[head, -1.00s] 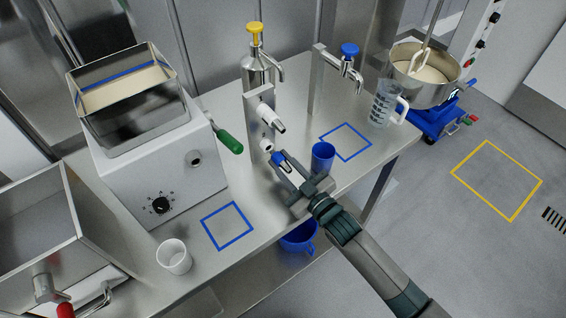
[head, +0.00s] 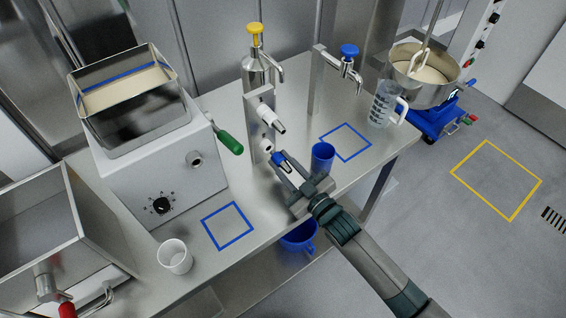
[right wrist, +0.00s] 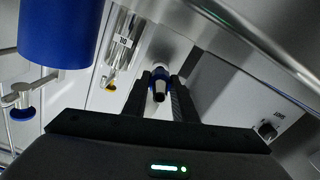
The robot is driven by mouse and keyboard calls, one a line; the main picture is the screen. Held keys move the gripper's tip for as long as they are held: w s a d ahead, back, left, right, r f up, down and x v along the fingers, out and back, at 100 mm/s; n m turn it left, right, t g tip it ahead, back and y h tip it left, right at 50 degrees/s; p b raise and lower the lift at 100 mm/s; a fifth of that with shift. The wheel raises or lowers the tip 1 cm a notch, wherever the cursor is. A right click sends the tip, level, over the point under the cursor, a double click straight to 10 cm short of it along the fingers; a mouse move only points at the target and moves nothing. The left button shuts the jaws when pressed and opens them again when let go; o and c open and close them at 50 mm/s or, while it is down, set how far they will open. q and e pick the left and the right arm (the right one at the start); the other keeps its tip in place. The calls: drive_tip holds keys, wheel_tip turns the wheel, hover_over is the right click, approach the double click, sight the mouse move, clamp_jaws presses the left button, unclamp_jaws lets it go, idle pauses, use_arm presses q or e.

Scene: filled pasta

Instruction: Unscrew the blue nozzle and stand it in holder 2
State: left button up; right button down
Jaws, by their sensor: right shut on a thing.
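My right gripper (head: 283,167) is shut on the blue nozzle (head: 279,157), in front of the lower part of the upright metal plate. The nozzle shows between the fingers in the right wrist view (right wrist: 159,84), with a pale, round fitting behind it. On the plate (head: 254,138), a white-tipped nozzle (head: 272,120) sits at the upper place and a pale round fitting (head: 267,146) at the lower place. The nozzle is close to this lower fitting; I cannot tell whether they touch. No holder number is legible. My left gripper is out of view.
A blue cup (head: 322,156) stands close to my right gripper. The white machine (head: 160,180) with a green handle and bare side outlet (head: 194,159) is left. A yellow-topped dispenser (head: 256,66) and a tap (head: 349,60) stand behind. The blue-taped squares are empty.

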sight(290, 172)
drive_tip(key=shift+x, duration=1.3)
idle(0.4)
idle(1.0)
drive_tip(key=c, duration=1.4)
unclamp_jaws()
drive_tip(key=shift+o, duration=1.4)
drive_tip(key=shift+r, duration=0.15)
drive_tip(key=shift+s+d, duration=0.1)
drive_tip(key=shift+s+d+p, duration=0.3)
drive_tip(key=shift+s+d, duration=0.1)
drive_tip(key=shift+s, duration=0.15)
drive_tip(key=shift+p+v, duration=0.9)
drive_tip(key=shift+v, duration=1.8)
